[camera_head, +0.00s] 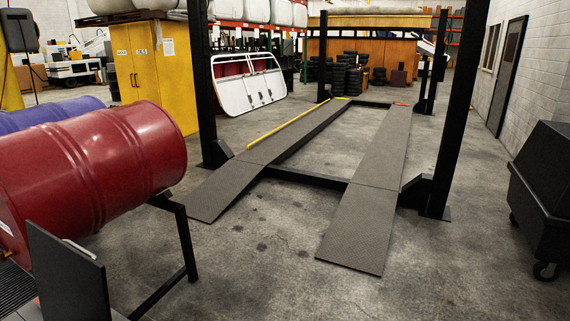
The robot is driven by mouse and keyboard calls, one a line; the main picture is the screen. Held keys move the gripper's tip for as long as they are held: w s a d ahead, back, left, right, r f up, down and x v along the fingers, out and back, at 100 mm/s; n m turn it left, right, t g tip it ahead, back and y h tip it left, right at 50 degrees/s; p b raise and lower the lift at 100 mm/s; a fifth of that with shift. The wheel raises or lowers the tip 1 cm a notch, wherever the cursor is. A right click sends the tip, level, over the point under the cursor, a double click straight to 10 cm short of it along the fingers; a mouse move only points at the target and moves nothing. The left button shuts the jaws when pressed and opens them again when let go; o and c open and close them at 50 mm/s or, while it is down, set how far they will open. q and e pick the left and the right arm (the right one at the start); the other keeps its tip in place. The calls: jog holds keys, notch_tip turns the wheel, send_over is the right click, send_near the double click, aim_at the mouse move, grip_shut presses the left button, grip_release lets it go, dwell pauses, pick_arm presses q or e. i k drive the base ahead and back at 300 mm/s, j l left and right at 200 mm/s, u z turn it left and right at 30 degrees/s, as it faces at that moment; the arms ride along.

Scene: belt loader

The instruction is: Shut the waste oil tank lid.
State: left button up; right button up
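No waste oil tank can be made out for certain. At the lower left, a dark flat panel (68,275) stands upright and slightly tilted, with a pale bar-like handle (80,249) near its top edge. It may be a raised lid; what it is hinged to is cut off by the bottom of the picture. Behind it, a red drum (110,165) lies on its side on a black frame (186,240), with a blue drum (55,116) beyond it. Neither of my grippers is in view.
A black two-ramp car lift (365,200) with tall posts fills the middle. A black wheeled bin (540,190) stands at the right edge. A yellow cabinet (140,70) is behind the drums. Concrete floor (255,255) is clear between the drum frame and the ramps.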

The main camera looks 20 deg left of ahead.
aim_at(72, 285)
jog(key=i+u, duration=0.3)
jog(key=u, duration=0.15)
jog(key=i+l+u, duration=0.2)
jog(key=u, duration=0.25)
jog(key=i+l+u, duration=0.25)
jog(key=u, duration=0.2)
jog(key=i+l+u, duration=0.2)
jog(key=l+u, duration=0.3)
jog(key=i+l+u, duration=0.2)
jog(key=u, duration=0.25)
jog(key=i+l+u, duration=0.15)
jog(key=u, duration=0.25)
jog(key=i+l+u, duration=0.1)
jog(key=l+u, duration=0.6)
jog(key=u, duration=0.15)
jog(key=i, duration=0.05)
